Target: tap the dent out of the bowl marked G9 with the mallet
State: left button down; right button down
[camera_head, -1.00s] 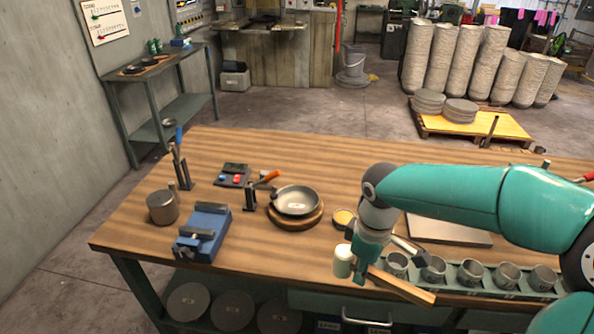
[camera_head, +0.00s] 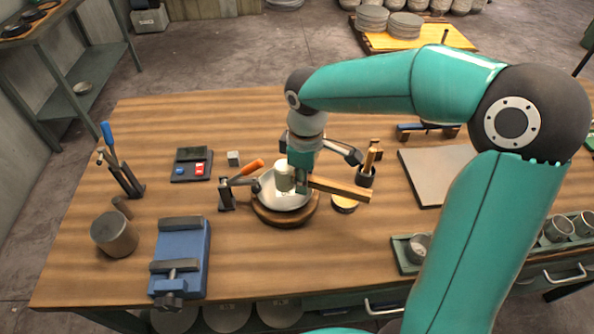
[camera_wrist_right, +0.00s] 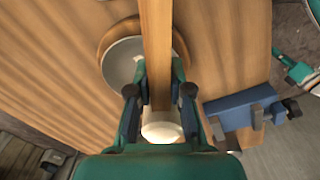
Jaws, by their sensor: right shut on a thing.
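The silver bowl (camera_head: 270,199) sits on a round wooden stand (camera_head: 287,219); it also shows in the right wrist view (camera_wrist_right: 121,63). I cannot read a G9 mark on it. My right gripper (camera_head: 301,182) is shut on the mallet's wooden handle (camera_head: 341,188), close to its pale head (camera_head: 284,178). The mallet head is over the bowl and hides part of its inside; I cannot tell whether they touch. In the right wrist view the handle (camera_wrist_right: 156,50) runs between the fingers. A teal and black part at that view's right edge seems to be my left arm; its jaws are unclear.
A clamp with an orange handle (camera_head: 250,167) stands close left of the bowl. A blue vise (camera_head: 181,250) and a metal cup (camera_head: 114,235) are front left. A grey plate (camera_head: 425,174) lies to the right.

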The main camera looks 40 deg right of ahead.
jog(key=shift+r, duration=0.1)
jog(key=shift+s, duration=0.1)
dwell(0.3)
jog(key=shift+f+b, duration=0.3)
jog(key=shift+f, duration=0.05)
notch_tip(320, 180, down, 6)
jog(key=b, duration=0.4)
jog(key=shift+r+b, duration=0.1)
jog(key=shift+b, duration=0.25)
jog(key=shift+r+p, duration=0.3)
notch_tip(320, 180, up, 5)
jog(key=p, duration=0.4)
jog(key=shift+f, duration=0.1)
